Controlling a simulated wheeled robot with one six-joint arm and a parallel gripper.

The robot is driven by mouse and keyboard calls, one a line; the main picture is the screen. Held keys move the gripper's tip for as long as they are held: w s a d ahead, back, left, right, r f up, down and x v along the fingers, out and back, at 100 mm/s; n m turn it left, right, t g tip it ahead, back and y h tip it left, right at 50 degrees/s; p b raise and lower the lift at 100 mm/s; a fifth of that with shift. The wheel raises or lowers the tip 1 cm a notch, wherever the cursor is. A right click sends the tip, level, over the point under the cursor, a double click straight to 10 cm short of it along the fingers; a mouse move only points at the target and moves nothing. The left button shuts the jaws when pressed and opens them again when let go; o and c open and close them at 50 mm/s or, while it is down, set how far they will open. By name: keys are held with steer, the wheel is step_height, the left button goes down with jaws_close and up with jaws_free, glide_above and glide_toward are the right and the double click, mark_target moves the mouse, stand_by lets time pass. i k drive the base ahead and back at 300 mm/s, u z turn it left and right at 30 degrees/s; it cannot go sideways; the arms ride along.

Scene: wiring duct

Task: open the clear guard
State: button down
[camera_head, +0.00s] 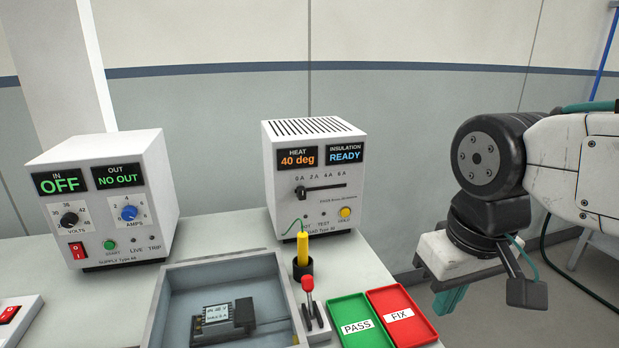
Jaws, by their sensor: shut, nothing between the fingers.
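A grey open-framed box (167,307) stands on the bench at the bottom centre, with a small dark device (222,322) bearing a white label inside it. A clear guard is hard to make out. The box's interior looks slightly tinted, but I cannot tell whether a clear sheet lies over it. My gripper (449,302) hangs at the right, with teal fingers pointing down. It is shut and empty, well apart from the box and beyond the red tray.
A red-knobbed lever (308,290) and a yellow probe in a black holder (303,262) stand right of the box. Green PASS (358,322) and red FIX (402,314) trays lie nearby. The supply unit (110,200) and load unit (318,180) stand behind.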

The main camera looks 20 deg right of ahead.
mark_target(150, 324)
steer(key=z, duration=0.25)
steer(key=k, duration=0.6)
steer(key=z, duration=0.55)
steer(key=k, duration=0.6)
steer(key=u, duration=0.55)
steer(key=i, duration=0.65)
steer(key=u, duration=0.3)
